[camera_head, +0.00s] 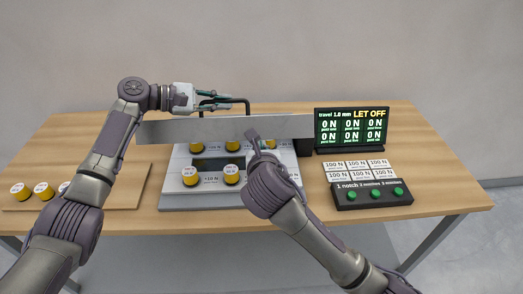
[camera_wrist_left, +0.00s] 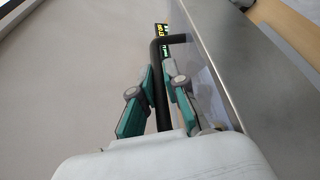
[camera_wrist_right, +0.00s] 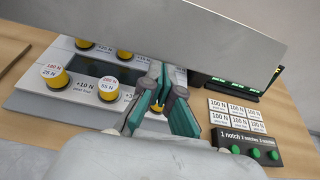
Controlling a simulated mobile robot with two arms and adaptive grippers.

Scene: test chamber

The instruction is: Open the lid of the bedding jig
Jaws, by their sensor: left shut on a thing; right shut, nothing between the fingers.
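The bedding jig (camera_head: 172,195) is a pale grey base on the table, with several yellow pads and a dark window on top. Its grey lid (camera_head: 225,128) is a long plate raised over the back of the base, leaving the front pads visible. A black bar handle (camera_head: 247,104) is on the lid. My left gripper (camera_head: 222,101) is shut on the handle, which also shows between its fingers in the left wrist view (camera_wrist_left: 158,80). My right gripper (camera_head: 254,137) is shut and empty above the base, just in front of the lid; it partly hides pads in the right wrist view (camera_wrist_right: 160,80).
A black display (camera_head: 350,129) reads "LET OFF", travel 1.0 mm and 0 N values. Before it are white 100 N labels (camera_head: 356,169) and a black box (camera_head: 372,200) with three green buttons. A wooden board (camera_head: 125,190) with yellow pads lies at left.

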